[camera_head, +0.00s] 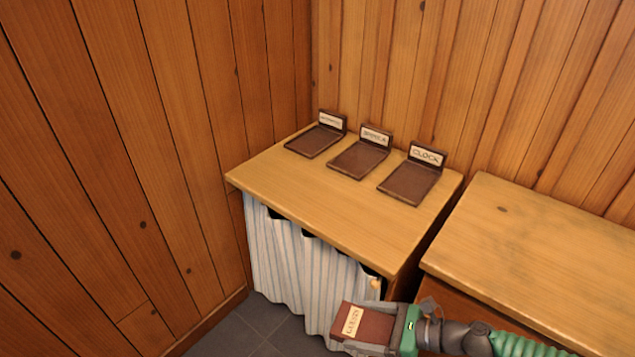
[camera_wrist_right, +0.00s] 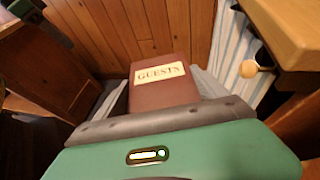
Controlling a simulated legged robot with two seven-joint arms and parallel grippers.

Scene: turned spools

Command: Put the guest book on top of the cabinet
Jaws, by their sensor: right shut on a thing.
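The guest book (camera_head: 375,326) is a dark red-brown book with a cream label. The label reads "GUESTS" in the wrist view (camera_wrist_right: 160,90). My right gripper (camera_head: 366,329) is shut on it, with a grey finger on either side in the wrist view. The book is in front of the curtained wooden cabinet (camera_head: 300,197), near its right front corner, and appears lower than its top. The cabinet top carries three brown stands at the back and is bare in front. My left gripper is not in view.
The stands have upright labels: the left (camera_head: 316,141) and middle (camera_head: 359,160) are hard to read, the right (camera_head: 410,184) says "CLOCK". Another wooden unit (camera_head: 545,255) stands at right across a narrow gap. Plank walls close the left and back. A round knob (camera_wrist_right: 249,69) sticks out below the top.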

